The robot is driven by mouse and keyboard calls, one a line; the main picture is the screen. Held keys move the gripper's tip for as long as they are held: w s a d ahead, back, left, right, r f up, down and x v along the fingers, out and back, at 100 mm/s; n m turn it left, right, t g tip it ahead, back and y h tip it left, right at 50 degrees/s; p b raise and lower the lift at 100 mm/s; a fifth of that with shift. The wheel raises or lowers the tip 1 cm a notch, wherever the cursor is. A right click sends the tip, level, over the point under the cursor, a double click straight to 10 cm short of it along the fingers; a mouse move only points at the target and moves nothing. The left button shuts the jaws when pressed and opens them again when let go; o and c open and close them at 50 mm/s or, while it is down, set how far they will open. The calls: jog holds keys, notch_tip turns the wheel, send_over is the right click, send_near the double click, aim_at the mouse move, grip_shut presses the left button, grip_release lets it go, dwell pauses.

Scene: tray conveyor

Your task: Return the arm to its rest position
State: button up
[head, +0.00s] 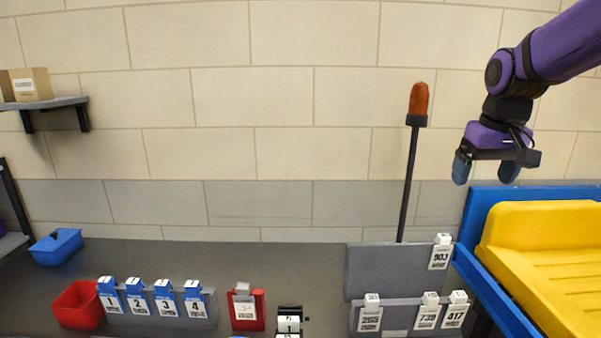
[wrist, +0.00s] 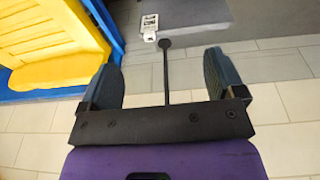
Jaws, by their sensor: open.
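My gripper (head: 486,170) hangs from my purple arm at the upper right in the head view, with its blue fingertips pointing down. It is in the air in front of the wall, left of and above the yellow tray (head: 545,222). In the wrist view my gripper (wrist: 164,75) has its two dark fingers well apart, with nothing between them. The yellow tray also shows at the upper left of the wrist view (wrist: 45,50).
A dark pole (head: 409,185) with an orange top stands left of my gripper. A grey rack (head: 395,270) holds numbered tags. A blue frame (head: 490,290) borders the tray. A red bin (head: 78,305) and blue bin (head: 57,247) are at the left. The air left of the pole is clear.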

jog(key=s+a+t, duration=0.3)
jog(key=s, duration=1.8)
jog(key=shift+s+a+f, duration=0.2)
jog(key=shift+f, duration=0.1)
